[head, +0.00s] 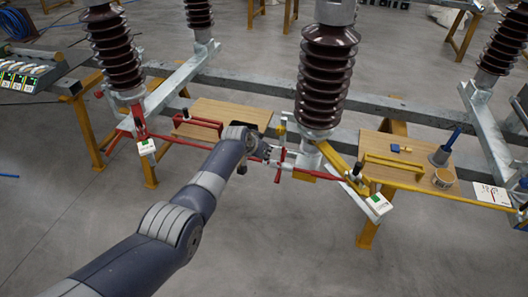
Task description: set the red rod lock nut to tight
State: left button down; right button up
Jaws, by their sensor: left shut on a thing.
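The red rod (201,144) runs low across the frame from the left brown insulator's foot toward the middle insulator's foot. My left arm comes in from the bottom left and crosses in front of it. My left gripper (268,153) is at the rod's right part, just left of the middle insulator's foot, and is shut on a small part there. The lock nut is too small to make out and may be hidden by the fingers. A short red handle (278,174) hangs just right of the gripper. My right gripper is not clearly in view.
A yellow rod (430,187) runs right of the middle insulator (327,75). The floor in front is clear.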

pick_arm(q)
jog(key=shift+f, duration=0.1)
jog(key=c, duration=1.7)
grip_release()
jog(key=shift+s, duration=0.1)
jog(key=shift+v, duration=6)
